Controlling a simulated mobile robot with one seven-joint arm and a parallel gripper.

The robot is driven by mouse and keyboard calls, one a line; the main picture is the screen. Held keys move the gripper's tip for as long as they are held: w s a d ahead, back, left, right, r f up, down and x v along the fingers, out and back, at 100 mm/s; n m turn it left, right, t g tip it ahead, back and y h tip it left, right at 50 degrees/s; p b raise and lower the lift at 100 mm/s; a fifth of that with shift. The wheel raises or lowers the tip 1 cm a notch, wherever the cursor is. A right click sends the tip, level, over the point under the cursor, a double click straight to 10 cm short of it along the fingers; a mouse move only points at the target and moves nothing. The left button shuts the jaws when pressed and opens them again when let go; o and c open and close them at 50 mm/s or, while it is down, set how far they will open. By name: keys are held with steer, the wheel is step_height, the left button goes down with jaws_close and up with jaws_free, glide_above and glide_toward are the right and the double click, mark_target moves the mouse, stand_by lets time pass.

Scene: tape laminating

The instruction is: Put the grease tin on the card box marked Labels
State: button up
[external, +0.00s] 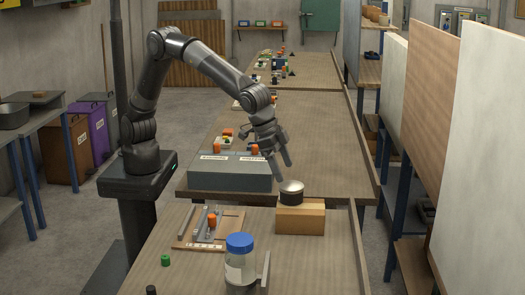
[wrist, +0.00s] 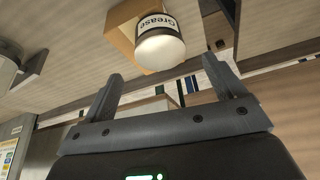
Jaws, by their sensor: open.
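The grease tin (external: 291,193), dark with a pale silvery lid, stands upright on top of a brown card box (external: 300,219) in the external view. In the wrist view the tin (wrist: 158,45) shows its "Grease" label and sits on the open-looking brown box (wrist: 121,29). No "Labels" marking is readable on the box in either view. My gripper (external: 286,168) is open and empty, just above and behind the tin, apart from it. In the wrist view both fingers (wrist: 163,72) are spread with nothing between them.
A clear jar with a blue lid (external: 240,259) stands at the front of the bench. A wooden board with an orange-topped part (external: 212,222) lies left of the box. A grey block (external: 229,175) is behind on the left. Upright panels (external: 430,90) stand on the right.

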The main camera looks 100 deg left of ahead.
steer(key=s+a+r, duration=0.4)
steer(key=a, duration=0.4)
steer(key=s+a+r+n, duration=0.1)
steer(key=s+a+r, duration=0.2)
steer(key=a+r, duration=0.35)
steer(key=s+a+r, duration=0.3)
steer(key=s+a, duration=0.1)
steer(key=a, duration=0.5)
steer(key=s+a+f, duration=0.2)
steer(key=s+a, duration=0.5)
steer(key=s, duration=0.4)
steer(key=s+a+f+n+t, duration=0.1)
steer(key=s+a+f, duration=0.1)
steer(key=s+a, duration=0.6)
steer(key=s, duration=0.3)
steer(key=shift+s+f+y, duration=0.2)
steer(key=shift+f+y, duration=0.1)
steer(key=shift+y, duration=0.1)
